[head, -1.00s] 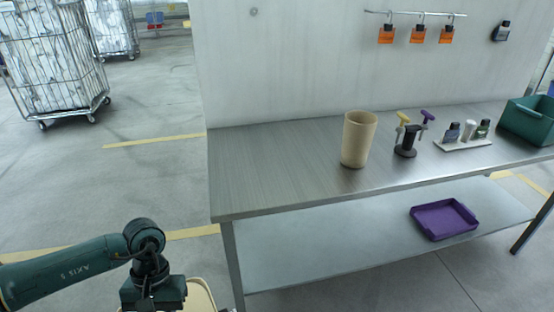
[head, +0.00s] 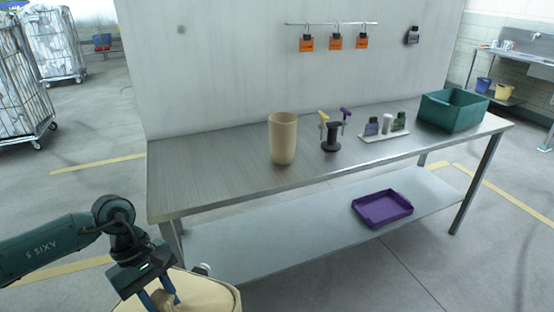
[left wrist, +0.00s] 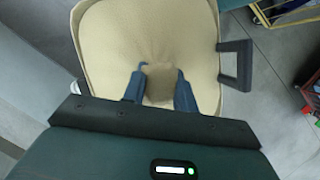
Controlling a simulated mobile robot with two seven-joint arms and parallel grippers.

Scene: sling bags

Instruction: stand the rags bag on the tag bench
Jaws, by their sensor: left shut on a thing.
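My left gripper (head: 160,296) is at the lower left of the head view, shut on the gathered top of a cream bag (head: 208,292). The bag hangs below the gripper, in front of the bench's left end, and is partly cut off by the picture's lower edge. In the left wrist view the bag (left wrist: 110,35) spreads out around my blue fingers (left wrist: 160,88), which pinch its middle. No lettering on the bag shows. The steel bench (head: 205,180) stands ahead, its left top area bare. My right gripper is out of view.
On the bench stand a beige bin (head: 283,140), a dark holder (head: 331,137) with yellow and purple-handled tools, a white tray of bottles (head: 385,135) and a green crate (head: 452,112). A purple tray (head: 382,208) lies on the lower shelf. Wire cages (head: 20,90) stand far left.

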